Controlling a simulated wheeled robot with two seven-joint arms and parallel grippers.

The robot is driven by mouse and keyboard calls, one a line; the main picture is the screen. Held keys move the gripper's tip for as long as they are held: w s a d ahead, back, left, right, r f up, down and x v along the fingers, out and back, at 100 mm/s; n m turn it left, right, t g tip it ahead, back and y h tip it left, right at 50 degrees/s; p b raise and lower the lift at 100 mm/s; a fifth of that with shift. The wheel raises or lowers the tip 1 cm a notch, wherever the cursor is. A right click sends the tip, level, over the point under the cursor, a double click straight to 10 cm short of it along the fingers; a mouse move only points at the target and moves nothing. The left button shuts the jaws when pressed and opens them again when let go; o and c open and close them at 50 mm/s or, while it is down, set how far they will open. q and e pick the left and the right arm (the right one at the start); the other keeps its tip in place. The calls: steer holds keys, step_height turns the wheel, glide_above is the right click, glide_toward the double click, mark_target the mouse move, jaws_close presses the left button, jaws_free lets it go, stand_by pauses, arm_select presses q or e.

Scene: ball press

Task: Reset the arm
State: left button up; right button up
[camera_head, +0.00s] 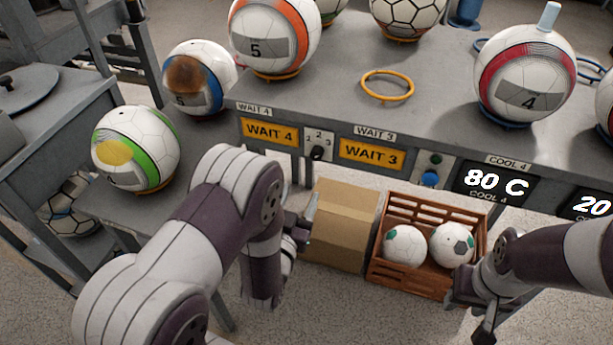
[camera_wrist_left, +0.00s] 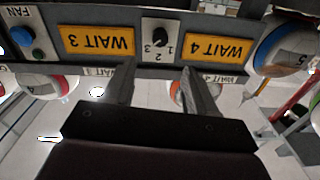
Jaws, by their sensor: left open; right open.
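My left arm comes in from the left in the head view, with its gripper (camera_head: 305,222) in front of the bench face near the cardboard box. In the left wrist view my left gripper (camera_wrist_left: 163,78) has its two fingers apart with nothing between them. That view is upside down and shows the dial (camera_wrist_left: 160,38) between the WAIT 3 sign (camera_wrist_left: 97,42) and the WAIT 4 sign (camera_wrist_left: 215,48). My right gripper (camera_head: 468,308) is at the lower right, by the crate's right front corner. It is open, and I see nothing held in it.
A cardboard box (camera_head: 342,225) stands left of a brown crate (camera_head: 390,275) holding two white balls (camera_head: 404,245). On the grey bench (camera_head: 400,130) are an orange ring (camera_head: 387,86), ball 5 (camera_head: 275,38) and ball 4 (camera_head: 526,75). A green-striped ball (camera_head: 136,148) sits at left.

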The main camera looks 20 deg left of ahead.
arm_select(q)
steer(key=shift+s, duration=0.65)
steer(key=s+f+g, duration=0.4)
steer(key=f+g, duration=0.5)
steer(key=f, duration=0.2)
steer(key=s+r+g, duration=0.6)
steer(key=s+g, duration=0.3)
steer(key=s, duration=0.1)
step_height(320, 180, up, 23)
steer(key=w+a+n+t+p, duration=0.1)
steer(key=a+p, duration=0.1)
steer(key=p, duration=1.5)
steer(key=shift+f, duration=0.2)
